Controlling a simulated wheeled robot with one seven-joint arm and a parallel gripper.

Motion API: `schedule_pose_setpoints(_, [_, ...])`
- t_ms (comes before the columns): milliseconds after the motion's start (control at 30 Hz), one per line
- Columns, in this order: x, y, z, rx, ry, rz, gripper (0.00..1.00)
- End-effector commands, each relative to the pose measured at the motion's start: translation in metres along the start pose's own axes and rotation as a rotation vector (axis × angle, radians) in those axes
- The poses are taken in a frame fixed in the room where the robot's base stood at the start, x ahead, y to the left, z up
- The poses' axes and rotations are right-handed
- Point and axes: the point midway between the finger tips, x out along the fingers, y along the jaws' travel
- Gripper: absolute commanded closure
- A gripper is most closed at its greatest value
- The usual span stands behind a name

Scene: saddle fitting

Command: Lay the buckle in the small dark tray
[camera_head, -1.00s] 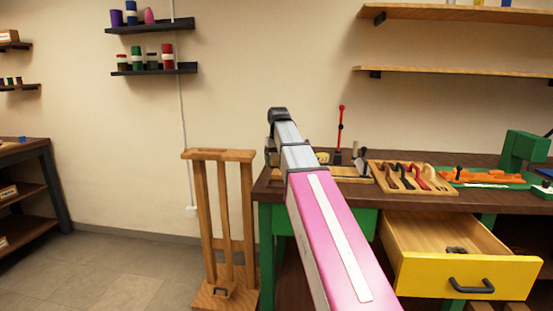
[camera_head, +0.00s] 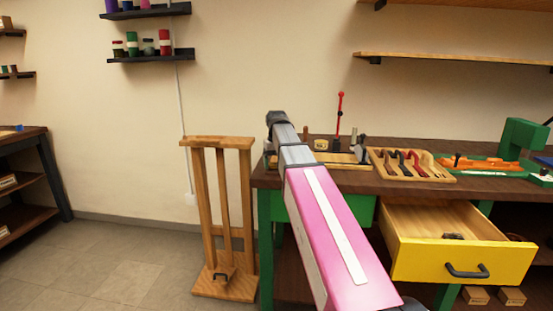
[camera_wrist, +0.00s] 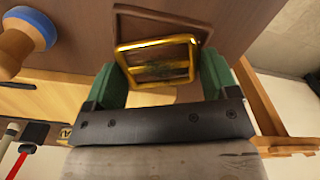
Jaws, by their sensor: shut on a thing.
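In the wrist view my gripper (camera_wrist: 163,76) has green fingers shut on a gold rectangular buckle (camera_wrist: 152,44). The small dark tray (camera_wrist: 190,19), a brown rimmed square, lies on the bench just beyond and under the buckle. The buckle overlaps the tray in the picture; I cannot tell how high above it it is, or whether they touch. In the head view my arm hides the gripper, the buckle and the tray.
The dark bench top (camera_head: 330,182) holds a tool tray (camera_head: 450,178), a red-tipped rod (camera_head: 339,115) and a green fixture (camera_head: 523,145). A yellow drawer (camera_head: 460,258) stands open below. A wooden stand (camera_head: 220,215) is left of the bench.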

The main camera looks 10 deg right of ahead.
Motion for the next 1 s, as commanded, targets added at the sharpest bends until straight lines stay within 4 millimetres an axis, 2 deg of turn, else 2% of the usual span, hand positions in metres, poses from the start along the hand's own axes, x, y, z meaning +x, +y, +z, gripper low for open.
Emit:
schedule_pose_setpoints(733, [0.0059, 0.0000, 0.0000, 0.000, 0.000, 0.000, 0.48])
schedule_pose_setpoints(767, [0.0056, 0.0000, -0.0001, 0.000, 0.000, 0.000, 0.10])
schedule_pose_setpoints(800, [0.0055, 0.0000, -0.0001, 0.000, 0.001, 0.000, 0.00])
schedule_pose_setpoints(1000, [0.0054, 0.0000, -0.0001, 0.000, 0.000, 0.000, 0.00])
